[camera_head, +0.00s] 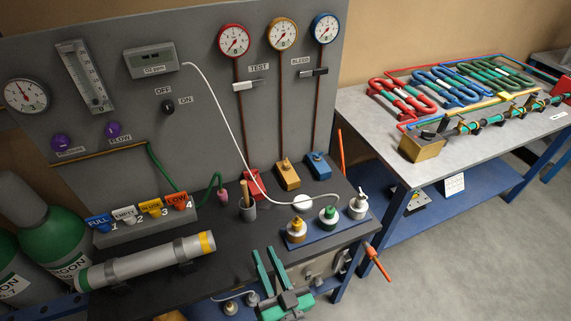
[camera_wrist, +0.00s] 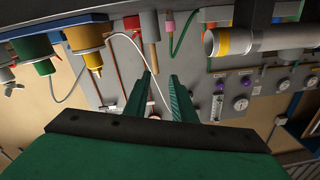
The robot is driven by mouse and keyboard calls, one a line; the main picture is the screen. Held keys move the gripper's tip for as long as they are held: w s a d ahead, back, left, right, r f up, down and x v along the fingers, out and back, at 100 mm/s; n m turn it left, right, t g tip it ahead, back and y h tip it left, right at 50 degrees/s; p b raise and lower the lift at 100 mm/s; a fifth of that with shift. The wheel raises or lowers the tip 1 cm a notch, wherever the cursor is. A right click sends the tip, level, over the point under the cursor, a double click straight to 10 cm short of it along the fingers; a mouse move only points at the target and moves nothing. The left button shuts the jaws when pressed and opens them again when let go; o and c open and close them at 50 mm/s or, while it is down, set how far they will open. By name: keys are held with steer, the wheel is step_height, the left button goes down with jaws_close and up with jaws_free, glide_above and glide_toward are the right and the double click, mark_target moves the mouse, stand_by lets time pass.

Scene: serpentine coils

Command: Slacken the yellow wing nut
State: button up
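The yellow plug (camera_head: 297,231) with its small wing nut on top stands upright at the near left of a blue plate (camera_head: 318,238) on the dark bench. It also shows upside down in the wrist view (camera_wrist: 85,37), at upper left, with its wing nut (camera_wrist: 97,71) at the tip. A green plug (camera_head: 327,216) and a whitish plug (camera_head: 357,206) stand in a row to its right. My gripper (camera_head: 267,254) has two green fingers, apart and empty, to the left of and nearer than the yellow plug. In the wrist view the fingers (camera_wrist: 160,82) show nothing between them.
A white hose (camera_head: 240,130) runs from the O2 meter (camera_head: 151,62) down to the bench behind the plugs. A grey cup (camera_head: 247,211) with rods stands left of them. A grey tube (camera_head: 150,262) lies at front left. An orange-handled tool (camera_head: 377,261) sticks out at the bench's right edge.

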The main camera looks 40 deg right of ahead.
steer(key=w+d+r+m+g+h, duration=0.2)
steer(key=w+d+r+m+h, duration=0.35)
steer(key=d+r+m, duration=0.45)
steer(key=w+d+r+m+g+h, duration=0.1)
steer(key=w+d+r+m+h, duration=0.3)
steer(key=w+d+r+m, duration=0.5)
steer(key=m+g+y, duration=0.4)
steer(key=m+g, duration=0.1)
steer(key=m, duration=1.5)
glide_toward(285, 164)
steer(key=x, duration=0.9)
steer(key=shift+w+d, duration=0.3)
steer(key=shift+d, duration=0.05)
steer(key=shift+a+y, duration=0.1)
steer(key=shift+y, duration=0.15)
jaws_close()
